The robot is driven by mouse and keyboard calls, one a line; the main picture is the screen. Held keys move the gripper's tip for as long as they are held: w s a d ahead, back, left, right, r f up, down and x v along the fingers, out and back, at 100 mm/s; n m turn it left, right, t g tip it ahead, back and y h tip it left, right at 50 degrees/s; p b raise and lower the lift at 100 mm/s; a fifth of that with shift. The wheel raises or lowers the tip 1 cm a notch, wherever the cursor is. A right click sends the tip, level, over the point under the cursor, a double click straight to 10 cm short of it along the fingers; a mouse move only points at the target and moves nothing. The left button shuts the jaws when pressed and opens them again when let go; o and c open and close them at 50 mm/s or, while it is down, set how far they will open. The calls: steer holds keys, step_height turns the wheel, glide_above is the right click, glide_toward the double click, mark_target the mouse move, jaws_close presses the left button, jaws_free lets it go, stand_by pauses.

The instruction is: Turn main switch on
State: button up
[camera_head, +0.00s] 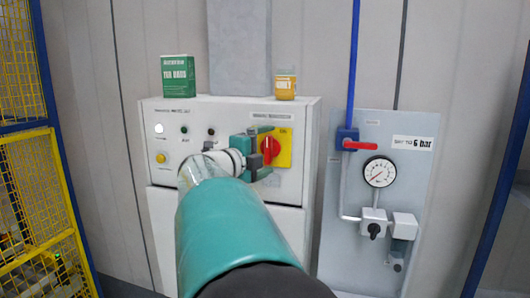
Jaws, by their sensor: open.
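The main switch is a red rotary knob (269,149) on a yellow plate (285,150) on the right part of the white cabinet's (303,170) front. My gripper (264,158) is open and sits at the knob, with its teal and dark fingers at the knob's left side. In this single view I cannot tell whether the fingers touch the knob. My arm covers the cabinet's lower middle. The knob's exact turn position is hard to read.
A green tea bags box (178,76) and a small yellow jar (286,84) stand on the cabinet top. At right, a grey panel (345,250) holds a red valve handle (361,146) and a pressure gauge (379,172). Yellow mesh fencing (30,185) stands at left.

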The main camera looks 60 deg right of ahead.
steer(key=v, duration=1.3)
steer(key=shift+a, duration=0.4)
